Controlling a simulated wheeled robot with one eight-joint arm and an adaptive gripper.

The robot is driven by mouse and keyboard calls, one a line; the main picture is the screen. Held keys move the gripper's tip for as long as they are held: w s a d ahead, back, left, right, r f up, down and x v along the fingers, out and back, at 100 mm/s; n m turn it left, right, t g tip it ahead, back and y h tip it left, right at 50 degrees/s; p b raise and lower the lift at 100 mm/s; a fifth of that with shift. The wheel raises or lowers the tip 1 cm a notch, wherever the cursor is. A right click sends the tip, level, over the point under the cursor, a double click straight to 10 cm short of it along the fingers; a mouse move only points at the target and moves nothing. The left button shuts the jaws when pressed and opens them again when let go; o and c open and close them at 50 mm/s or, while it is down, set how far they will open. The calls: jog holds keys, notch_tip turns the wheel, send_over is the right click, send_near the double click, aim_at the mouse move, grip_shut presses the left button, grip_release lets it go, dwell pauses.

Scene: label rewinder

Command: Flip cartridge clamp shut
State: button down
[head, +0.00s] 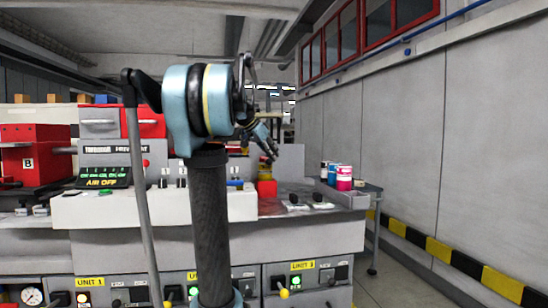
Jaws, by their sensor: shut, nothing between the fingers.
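My gripper (270,152) is partly hidden behind my own arm, at the middle of the head view. It points down and right, with its fingers shut and empty. Just below the fingertips, a small red and yellow part (266,185) stands on the machine's worktop. The gripper looks close above it; I cannot tell whether they touch. I cannot make out for sure which part is the cartridge clamp or whether it is open. My arm covers part of the machine left of the gripper.
The label machine (150,205) spans the left and middle, with a red unit (35,155) marked B and a panel reading AIR OFF (103,178). Several coloured cans (344,178) stand at the right end. A grey wall (420,130) and clear floor lie to the right.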

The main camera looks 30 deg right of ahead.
jog(key=shift+a+f, duration=0.2)
jog(key=shift+a, duration=0.15)
jog(key=shift+d, duration=0.15)
jog(key=d+r, duration=0.1)
jog(key=d, duration=0.3)
jog(key=v, duration=0.9)
jog(key=shift+w+a+r, duration=0.2)
jog(key=shift+w+r, duration=0.2)
jog(key=shift+w, duration=0.15)
jog(key=shift+s, duration=0.1)
